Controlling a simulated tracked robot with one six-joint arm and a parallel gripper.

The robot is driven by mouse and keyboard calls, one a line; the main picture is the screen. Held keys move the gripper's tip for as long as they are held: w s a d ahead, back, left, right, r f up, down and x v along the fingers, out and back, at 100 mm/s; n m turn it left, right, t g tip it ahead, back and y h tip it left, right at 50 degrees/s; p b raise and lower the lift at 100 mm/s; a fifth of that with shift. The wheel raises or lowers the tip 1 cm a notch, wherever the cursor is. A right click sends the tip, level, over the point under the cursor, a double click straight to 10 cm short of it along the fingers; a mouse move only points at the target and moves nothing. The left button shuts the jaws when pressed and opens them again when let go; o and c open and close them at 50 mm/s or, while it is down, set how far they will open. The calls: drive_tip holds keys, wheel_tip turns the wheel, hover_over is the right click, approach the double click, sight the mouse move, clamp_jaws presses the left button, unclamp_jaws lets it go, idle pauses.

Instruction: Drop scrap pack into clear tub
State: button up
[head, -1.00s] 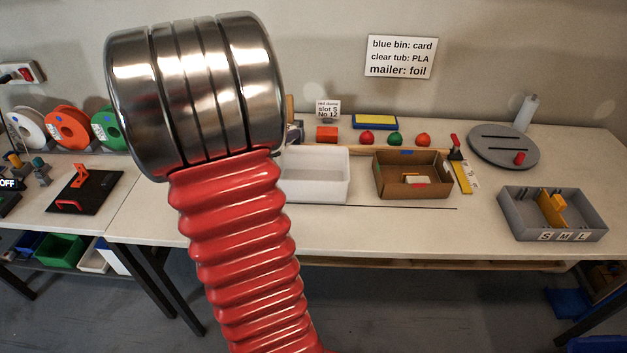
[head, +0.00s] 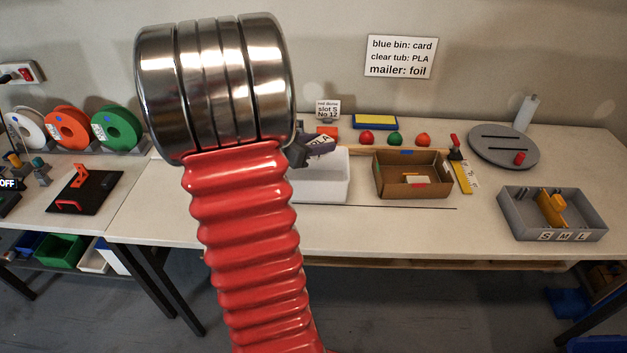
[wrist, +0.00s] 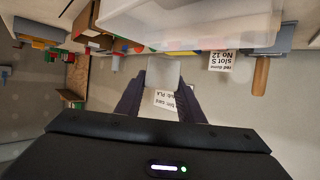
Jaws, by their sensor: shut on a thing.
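In the wrist view the pack (wrist: 163,73) looks like a pale grey square between the two dark fingers of my gripper (wrist: 161,92). The clear tub (head: 322,188) stands on the bench; its left part is hidden by my arm. The pack is held up and overlaps the tub's back edge in the head view. The tub (wrist: 190,25) fills the top of the wrist view.
An open cardboard box (head: 413,181) with small items stands right of the tub. A grey divided tray (head: 552,216) is far right. A sign (head: 401,57) hangs on the wall.

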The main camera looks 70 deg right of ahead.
drive_tip(key=shift+f, duration=2.45)
drive_tip(key=o, duration=1.1)
drive_tip(key=shift+w+a, duration=0.1)
drive_tip(key=v, duration=1.3)
drive_tip(key=shift+a, duration=0.2)
drive_tip(key=shift+w+r, duration=0.2)
